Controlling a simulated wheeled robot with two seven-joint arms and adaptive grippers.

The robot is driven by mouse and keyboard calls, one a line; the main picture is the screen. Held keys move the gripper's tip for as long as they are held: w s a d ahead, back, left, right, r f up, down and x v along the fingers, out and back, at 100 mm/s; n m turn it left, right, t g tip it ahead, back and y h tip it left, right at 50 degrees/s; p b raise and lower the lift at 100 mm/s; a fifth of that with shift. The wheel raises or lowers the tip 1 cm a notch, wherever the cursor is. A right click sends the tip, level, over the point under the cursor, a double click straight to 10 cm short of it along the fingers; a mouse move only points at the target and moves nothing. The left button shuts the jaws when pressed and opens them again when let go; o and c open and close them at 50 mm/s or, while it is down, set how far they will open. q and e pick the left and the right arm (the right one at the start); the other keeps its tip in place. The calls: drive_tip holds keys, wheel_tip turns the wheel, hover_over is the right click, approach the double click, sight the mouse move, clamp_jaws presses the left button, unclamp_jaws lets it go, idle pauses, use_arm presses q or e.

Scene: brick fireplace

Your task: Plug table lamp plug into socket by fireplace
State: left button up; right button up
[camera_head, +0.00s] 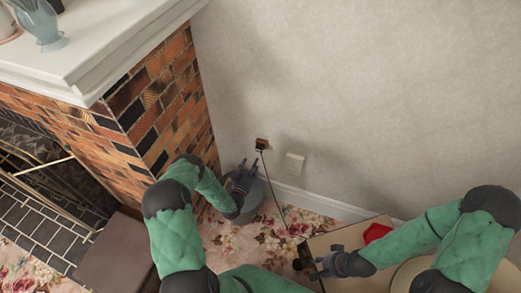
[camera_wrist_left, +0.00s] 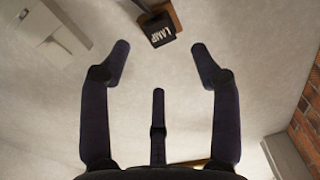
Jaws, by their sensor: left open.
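The black plug (camera_head: 260,145) is at a brown socket (camera_head: 264,141) on the wall, right of the fireplace. In the left wrist view, the plug (camera_wrist_left: 162,33) shows the word LAMP and touches the brown socket block (camera_wrist_left: 174,13); how deep it sits I cannot tell. Its thin dark cable (camera_head: 273,187) hangs down to the right. My left gripper (camera_head: 246,171) is open below the plug. In the left wrist view, its fingertips (camera_wrist_left: 160,50) are apart on either side of the plug, not touching it. My right gripper (camera_head: 326,262) is over the table's left side, fingers apart. I cannot make out the lamp.
A white wall plate (camera_head: 295,163) is right of the socket and also shows in the left wrist view (camera_wrist_left: 55,32). The brick fireplace (camera_head: 165,105) stands close left of my left arm. A low beige table (camera_head: 345,237) with a red item (camera_head: 377,232) is at lower right.

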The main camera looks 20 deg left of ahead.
sight(259, 150)
use_arm(q)
drive_tip(key=shift+w+a+b, duration=0.15)
drive_tip(key=shift+w+b, duration=0.2)
drive_tip(key=shift+w, duration=1.9)
drive_tip(key=shift+w+a+b, duration=0.1)
drive_tip(key=shift+w+b, duration=0.2)
drive_tip(key=shift+w, duration=1.95)
use_arm(e)
drive_tip(key=shift+f, duration=0.65)
